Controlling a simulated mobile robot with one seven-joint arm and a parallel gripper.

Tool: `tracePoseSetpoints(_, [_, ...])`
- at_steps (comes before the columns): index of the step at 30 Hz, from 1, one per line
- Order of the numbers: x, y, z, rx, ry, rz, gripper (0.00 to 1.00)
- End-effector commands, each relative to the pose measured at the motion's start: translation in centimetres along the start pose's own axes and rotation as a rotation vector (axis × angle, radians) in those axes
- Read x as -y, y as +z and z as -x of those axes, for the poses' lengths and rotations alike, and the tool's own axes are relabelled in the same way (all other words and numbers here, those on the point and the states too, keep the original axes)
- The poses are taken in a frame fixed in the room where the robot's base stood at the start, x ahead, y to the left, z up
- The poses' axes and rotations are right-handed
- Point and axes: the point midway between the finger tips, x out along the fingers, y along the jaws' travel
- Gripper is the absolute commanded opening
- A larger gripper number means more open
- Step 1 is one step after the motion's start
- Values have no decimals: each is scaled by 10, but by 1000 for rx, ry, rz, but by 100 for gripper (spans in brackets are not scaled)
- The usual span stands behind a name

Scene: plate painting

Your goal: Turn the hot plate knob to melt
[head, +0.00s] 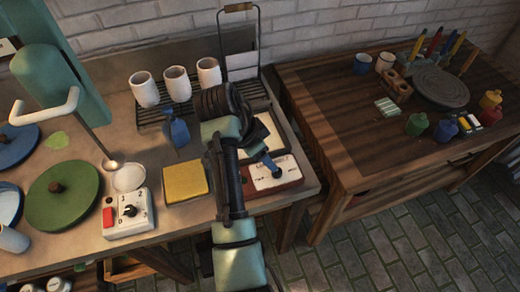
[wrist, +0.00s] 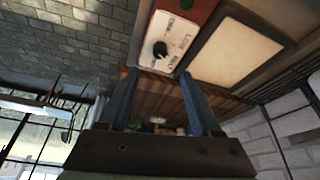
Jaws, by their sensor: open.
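The hot plate (head: 290,178) sits at the right end of the workbench, with a cream heating surface, a reddish-brown body and a white control panel. In the wrist view its white panel (wrist: 179,32) carries printed marks and a black knob (wrist: 160,48). The cream surface (wrist: 235,52) is beside the panel. My gripper (head: 269,160) is over the panel in the head view, its blue fingers partly hiding the panel. In the wrist view my gripper (wrist: 158,74) is open and empty. The knob appears just beyond the gap between the fingertips, apart from both. The knob's setting is too small to read.
A yellow block (head: 185,182) and a white box with a knob and red switch (head: 128,213) lie left of the hot plate. A blue spray bottle (head: 178,130) and a rack with white cups (head: 177,85) stand behind. A wooden table (head: 335,130) is at right.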

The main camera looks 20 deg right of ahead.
Motion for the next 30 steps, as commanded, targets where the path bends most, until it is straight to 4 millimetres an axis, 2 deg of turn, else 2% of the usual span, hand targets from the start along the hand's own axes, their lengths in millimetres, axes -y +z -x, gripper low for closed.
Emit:
tracePoseSetpoints(3, [1, 0, 17, -1, -2, 0, 65])
tracePoseSetpoints(7, [0, 0, 26, -1, 0, 1, 65])
tracePoseSetpoints(24, [0, 0, 29, -1, -2, 1, 65])
tracePoseSetpoints(28, [16, -10, 43, -36, -99, 36, 65])
tracePoseSetpoints(30, [36, -22, 64, -90, -225, 84, 65])
